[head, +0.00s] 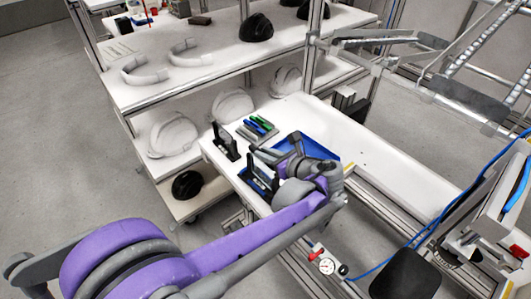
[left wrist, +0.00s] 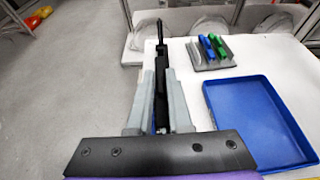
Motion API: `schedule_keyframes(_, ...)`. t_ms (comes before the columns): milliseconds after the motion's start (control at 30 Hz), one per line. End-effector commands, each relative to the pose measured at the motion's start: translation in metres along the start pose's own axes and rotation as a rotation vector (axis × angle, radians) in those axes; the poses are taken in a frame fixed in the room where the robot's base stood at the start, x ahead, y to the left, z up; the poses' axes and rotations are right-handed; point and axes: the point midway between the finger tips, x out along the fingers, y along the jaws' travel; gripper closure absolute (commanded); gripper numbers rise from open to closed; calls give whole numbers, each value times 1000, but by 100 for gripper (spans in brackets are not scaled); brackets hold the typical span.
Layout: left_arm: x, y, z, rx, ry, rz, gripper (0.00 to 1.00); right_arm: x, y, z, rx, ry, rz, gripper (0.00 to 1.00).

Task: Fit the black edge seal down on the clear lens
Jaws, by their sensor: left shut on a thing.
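My left gripper (head: 262,163) is low over the white bench, beside a dark upright stand (head: 249,165). In the left wrist view its two grey fingers (left wrist: 160,105) are shut on a narrow black piece, which looks like the black edge seal (left wrist: 160,78). The piece runs away from me between the fingers, and a thin black upright (left wrist: 160,32) rises at its far end. I cannot make out the clear lens, nor whether the seal touches it. My right gripper is not in view.
A blue tray (head: 322,149) lies right of the gripper. A grey holder (head: 257,129) with blue and green pieces stands behind, near another black stand (head: 224,143). Shelves (head: 150,95) with white and black helmet shells stand beyond. The white bench (head: 400,186) is clear on the right.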

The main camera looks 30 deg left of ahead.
Motion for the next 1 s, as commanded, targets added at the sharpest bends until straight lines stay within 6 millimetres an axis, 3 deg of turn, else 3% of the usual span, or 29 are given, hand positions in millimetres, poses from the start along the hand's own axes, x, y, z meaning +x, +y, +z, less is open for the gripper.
schedule_keyframes(1000,10,0,-24,0,0,0,100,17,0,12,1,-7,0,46)
